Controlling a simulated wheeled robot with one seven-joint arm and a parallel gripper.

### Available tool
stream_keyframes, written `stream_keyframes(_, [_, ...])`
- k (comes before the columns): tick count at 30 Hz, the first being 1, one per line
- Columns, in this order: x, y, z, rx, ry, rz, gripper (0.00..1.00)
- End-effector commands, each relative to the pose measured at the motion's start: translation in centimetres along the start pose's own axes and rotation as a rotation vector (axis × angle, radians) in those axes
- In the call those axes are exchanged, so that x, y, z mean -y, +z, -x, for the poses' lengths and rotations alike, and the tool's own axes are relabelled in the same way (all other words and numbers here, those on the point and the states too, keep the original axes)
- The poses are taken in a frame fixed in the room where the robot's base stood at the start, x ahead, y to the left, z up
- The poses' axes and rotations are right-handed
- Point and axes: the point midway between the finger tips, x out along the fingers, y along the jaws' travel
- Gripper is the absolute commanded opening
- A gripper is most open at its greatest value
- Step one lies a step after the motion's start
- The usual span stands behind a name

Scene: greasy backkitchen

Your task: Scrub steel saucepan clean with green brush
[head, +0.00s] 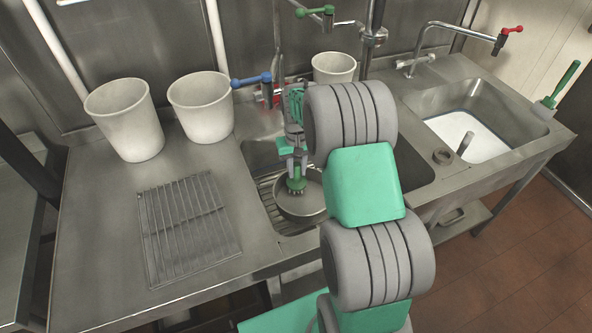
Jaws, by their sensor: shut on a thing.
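My gripper (291,152) points down over the left sink basin and is shut on the green brush (296,181). The brush's bristle end points down at the steel saucepan (299,206), inside its rim or just above it. I cannot tell whether the bristles touch the pan's bottom. The saucepan sits on a wire rack (270,187) in the left basin. My arm hides the right part of that basin and may cover part of the pan.
Two white buckets (126,120) (203,106) stand at the back left, and a third (334,68) stands behind the basin. A wire rack (188,230) lies on the left drainboard. Taps with blue (251,81), green and red handles rise behind. The right basin (468,125) holds whitish water.

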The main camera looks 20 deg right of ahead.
Motion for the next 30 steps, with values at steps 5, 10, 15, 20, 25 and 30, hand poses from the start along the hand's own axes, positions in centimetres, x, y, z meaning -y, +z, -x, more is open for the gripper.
stream_keyframes(5, [-0.2,1.1,0.2,0.002,0.0,-0.001,0.0])
stream_keyframes(10, [-0.5,3.0,0.2,0.001,0.0,-0.002,0.0])
stream_keyframes(15, [-0.7,4.6,0.1,0.001,0.0,-0.001,0.0])
stream_keyframes(20, [-0.7,4.8,0.5,0.0,0.0,0.0,0.0])
stream_keyframes(25, [-0.7,4.7,2.5,0.0,0.0,0.0,0.0])
stream_keyframes(30, [-0.7,4.7,4.5,-0.001,0.0,0.0,0.0])
